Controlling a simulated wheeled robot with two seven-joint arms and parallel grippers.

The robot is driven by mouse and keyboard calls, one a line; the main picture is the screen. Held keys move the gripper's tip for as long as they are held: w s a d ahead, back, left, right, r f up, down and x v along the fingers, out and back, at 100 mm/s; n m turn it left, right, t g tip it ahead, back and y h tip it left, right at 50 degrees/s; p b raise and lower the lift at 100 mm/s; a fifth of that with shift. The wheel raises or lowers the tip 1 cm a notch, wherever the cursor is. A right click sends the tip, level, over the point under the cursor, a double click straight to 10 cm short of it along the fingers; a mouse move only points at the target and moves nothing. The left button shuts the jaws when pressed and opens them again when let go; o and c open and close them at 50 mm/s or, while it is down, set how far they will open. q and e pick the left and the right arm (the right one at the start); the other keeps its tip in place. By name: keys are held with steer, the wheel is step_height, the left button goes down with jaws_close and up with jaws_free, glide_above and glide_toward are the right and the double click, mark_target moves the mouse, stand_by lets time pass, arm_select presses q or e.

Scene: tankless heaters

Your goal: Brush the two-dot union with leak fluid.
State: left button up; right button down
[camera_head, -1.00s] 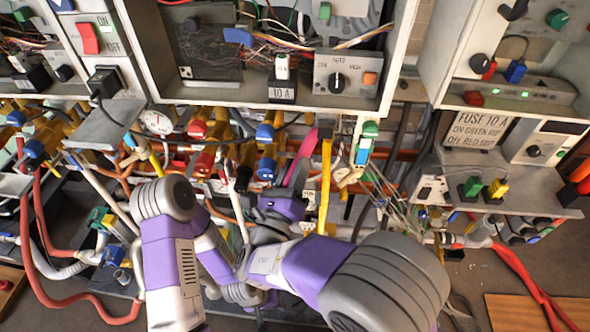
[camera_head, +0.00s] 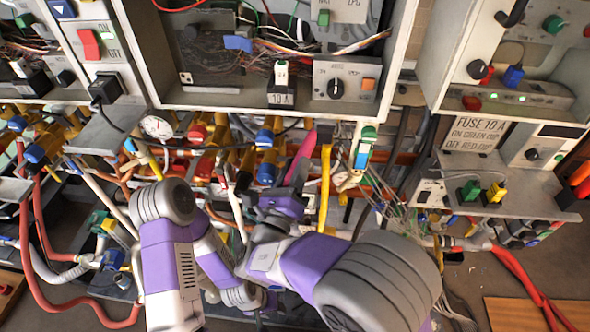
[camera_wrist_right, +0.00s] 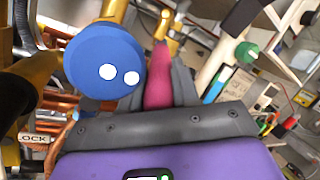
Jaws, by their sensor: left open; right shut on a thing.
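The two-dot union shows a blue round face with two white dots (camera_wrist_right: 105,62) in the right wrist view, just left of the brush and close to my right fingers. In the head view several blue-capped fittings sit near my gripper, and their dots cannot be read. My right gripper (camera_head: 290,187) is shut on the pink brush handle (camera_head: 303,150), which also shows between the fingers in the wrist view (camera_wrist_right: 157,80). The brush tip is not clear, and I cannot tell if it touches the union. My left gripper (camera_head: 262,300) is low in the head view, open, away from the pipes.
A yellow upright pipe (camera_head: 325,185) stands right of the brush. Other valves and a gauge (camera_head: 157,126) crowd the left. An open electrical cabinet (camera_head: 250,98) hangs above. Loose wires and a shelf with green and yellow plugs (camera_head: 482,192) are at right.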

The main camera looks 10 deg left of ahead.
steer(key=shift+d, duration=0.15)
steer(key=shift+a+p, duration=0.25)
steer(key=shift+p, duration=1)
steer(key=shift+s+a, duration=0.1)
steer(key=shift+s, duration=0.3)
steer(key=s, duration=0.2)
steer(key=shift+s, duration=0.4)
steer(key=shift+s+d+p, duration=0.2)
steer(key=shift+s+p, duration=0.1)
steer(key=shift+s, duration=0.8)
